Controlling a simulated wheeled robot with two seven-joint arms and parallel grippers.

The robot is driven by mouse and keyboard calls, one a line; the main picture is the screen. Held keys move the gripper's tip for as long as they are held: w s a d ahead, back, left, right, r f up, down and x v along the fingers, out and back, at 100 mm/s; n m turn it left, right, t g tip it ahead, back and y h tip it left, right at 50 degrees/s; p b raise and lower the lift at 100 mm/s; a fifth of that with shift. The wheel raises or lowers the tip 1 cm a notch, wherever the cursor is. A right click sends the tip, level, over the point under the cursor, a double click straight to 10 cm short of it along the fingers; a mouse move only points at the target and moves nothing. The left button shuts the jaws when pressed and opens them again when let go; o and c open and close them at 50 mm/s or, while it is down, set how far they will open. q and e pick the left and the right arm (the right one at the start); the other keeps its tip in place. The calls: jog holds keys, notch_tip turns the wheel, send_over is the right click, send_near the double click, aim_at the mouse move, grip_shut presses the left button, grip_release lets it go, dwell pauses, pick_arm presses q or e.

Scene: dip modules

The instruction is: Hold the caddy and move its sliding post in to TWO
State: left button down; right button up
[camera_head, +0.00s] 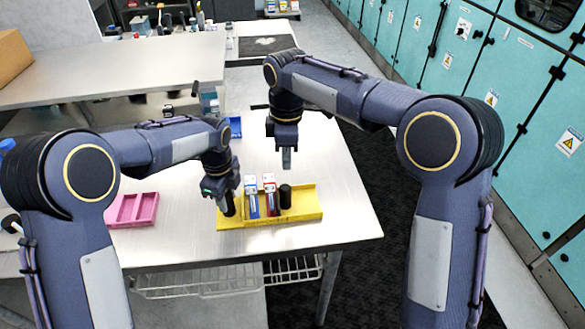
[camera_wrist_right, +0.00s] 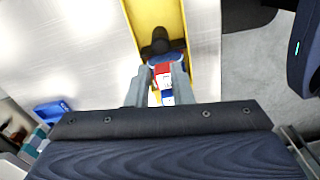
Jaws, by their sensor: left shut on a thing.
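The yellow caddy (camera_head: 307,204) lies on the metal table, and its trough also shows in the right wrist view (camera_wrist_right: 148,15). A black sliding post (camera_head: 285,197) stands in it, right of a red-and-white module (camera_head: 271,196) and a blue-and-white module (camera_head: 251,198); the post also shows in the right wrist view (camera_wrist_right: 162,42). My left gripper (camera_head: 229,207) is shut on the caddy's left end; its fingertips are partly hidden. My right gripper (camera_head: 287,160) is empty and open above the caddy; its fingers (camera_wrist_right: 162,85) show apart over the modules.
A pink divided tray (camera_head: 132,210) lies left of the caddy. A blue bin (camera_head: 235,127) stands behind my left wrist. A raised metal shelf (camera_head: 110,70) is at back left. The table right of the caddy is clear up to its edge.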

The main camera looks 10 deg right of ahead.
aim_at(284, 197)
jog(key=m, duration=0.1)
jog(key=d+m, duration=0.1)
jog(key=shift+w+m, duration=0.15)
jog(key=shift+m, duration=0.15)
jog(key=shift+c, duration=1.1)
jog(key=d+m, duration=0.1)
jog(key=m, duration=0.3)
jog(key=d+m+y, duration=0.1)
jog(key=m, duration=0.2)
jog(key=w+d+m, duration=0.1)
jog(key=d+m, duration=0.1)
jog(key=m, duration=0.2)
jog(key=shift+f+m+g+y, duration=0.3)
jog(key=shift+f+g+y, duration=0.1)
grip_shut()
jog(key=w+d+m+y, duration=0.15)
jog(key=d+m, duration=0.45)
jog(key=m, duration=1.1)
jog(key=shift+m+y, duration=0.3)
jog(key=shift+y, duration=0.05)
jog(key=x, duration=1)
jog(key=shift+s+f, duration=0.2)
jog(key=shift+s+a, duration=0.2)
jog(key=shift+a, duration=0.85)
jog(key=shift+s+a, duration=0.2)
jog(key=shift+a, duration=0.8)
